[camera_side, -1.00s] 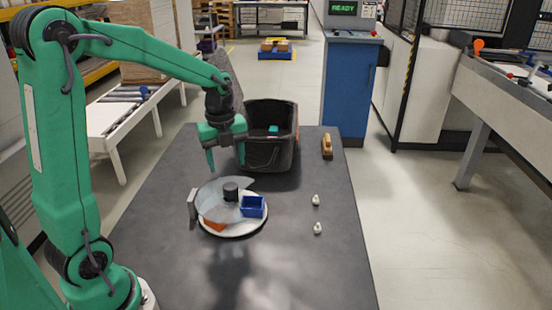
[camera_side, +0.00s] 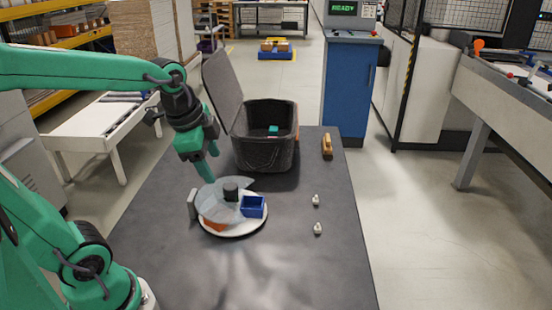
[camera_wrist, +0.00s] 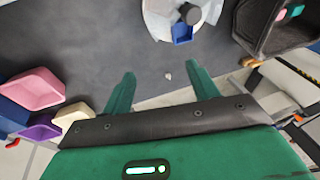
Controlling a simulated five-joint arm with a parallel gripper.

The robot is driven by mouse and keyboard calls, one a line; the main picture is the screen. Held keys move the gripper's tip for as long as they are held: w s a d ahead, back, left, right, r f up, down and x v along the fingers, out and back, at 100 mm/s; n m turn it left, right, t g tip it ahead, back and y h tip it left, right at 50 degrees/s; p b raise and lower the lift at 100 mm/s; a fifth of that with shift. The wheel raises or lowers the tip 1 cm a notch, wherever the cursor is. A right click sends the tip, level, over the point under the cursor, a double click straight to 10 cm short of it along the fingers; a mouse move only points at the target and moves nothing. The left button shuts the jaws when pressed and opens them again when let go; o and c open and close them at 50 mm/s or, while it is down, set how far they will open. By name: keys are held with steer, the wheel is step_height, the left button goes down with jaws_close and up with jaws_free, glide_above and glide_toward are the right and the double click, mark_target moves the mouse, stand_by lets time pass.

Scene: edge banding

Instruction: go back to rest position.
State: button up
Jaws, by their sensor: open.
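My green gripper (camera_side: 208,170) hangs above the left side of the dark table, just behind and above the round turntable, with its fingers pointing down. In the wrist view my gripper (camera_wrist: 160,85) shows two spread fingers with nothing between them. The gripper is open and empty. The round white turntable (camera_side: 240,233) carries a clear cover, a black knob (camera_side: 231,191), a blue bin (camera_side: 253,206) and an orange piece (camera_side: 214,224) partly hidden under the cover.
A black bin (camera_side: 265,152) with its lid raised stands behind the turntable, a small teal item (camera_side: 273,130) inside. A wooden-handled brush (camera_side: 327,146) and two small white pieces (camera_side: 316,200) lie to the right. Pink and purple bins (camera_wrist: 35,88) show in the wrist view. The table's front is clear.

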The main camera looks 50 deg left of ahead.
steer(key=s+d+n+t, duration=0.2)
steer(key=s+d+n, duration=0.1)
steer(key=s+n, duration=0.3)
steer(key=shift+r+n, duration=0.35)
steer(key=shift+n, duration=0.85)
steer(key=o, duration=0.3)
steer(key=shift+d, duration=0.1)
steer(key=o, duration=0.6)
steer(key=shift+w+r, duration=0.2)
steer(key=shift+w, duration=0.05)
steer(key=w+r+m+g, duration=0.1)
steer(key=w+r+m, duration=0.1)
steer(key=w, duration=0.8)
steer(key=w+r+m+g, duration=0.2)
steer(key=w+r+m, duration=0.1)
steer(key=w, duration=0.6)
steer(key=w+f+m+g, duration=0.2)
steer(key=w+f+m, duration=0.2)
steer(key=w+f, duration=0.8)
steer(key=w, duration=0.5)
steer(key=shift+w+d+g, duration=0.15)
steer(key=shift+d+g, duration=0.15)
steer(key=shift+d, duration=0.05)
steer(key=shift+f, duration=0.2)
